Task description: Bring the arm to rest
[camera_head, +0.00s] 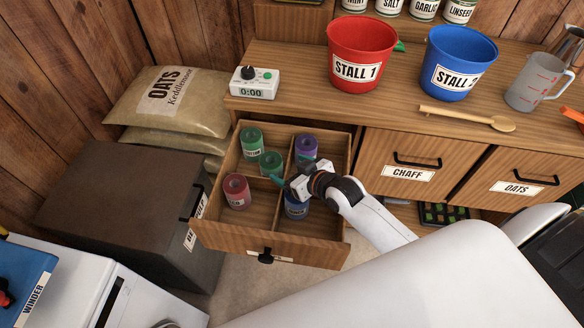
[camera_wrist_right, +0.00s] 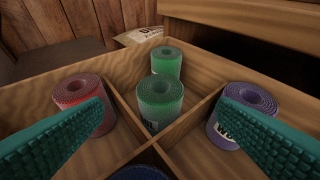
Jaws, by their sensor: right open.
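My right gripper (camera_head: 290,177) is above the middle of the open drawer (camera_head: 222,236), its arm reaching in from the right. Its teal fingers are spread with nothing between them in the right wrist view (camera_wrist_right: 162,98). Below are rolls in divided compartments: two green rolls (camera_head: 251,140) (camera_head: 271,163) at back left, a red roll (camera_head: 236,190) at front left, a purple roll (camera_head: 305,146) at back right, and a blue roll (camera_head: 296,210) at front right, partly hidden by the gripper. My left gripper is not in view.
The counter holds a timer (camera_head: 254,82), a red bucket (camera_head: 360,58), a blue bucket (camera_head: 458,65), a wooden spoon (camera_head: 468,118) and a measuring jug (camera_head: 532,85). Oats sacks (camera_head: 165,98) and a dark box (camera_head: 115,200) stand left of the drawer.

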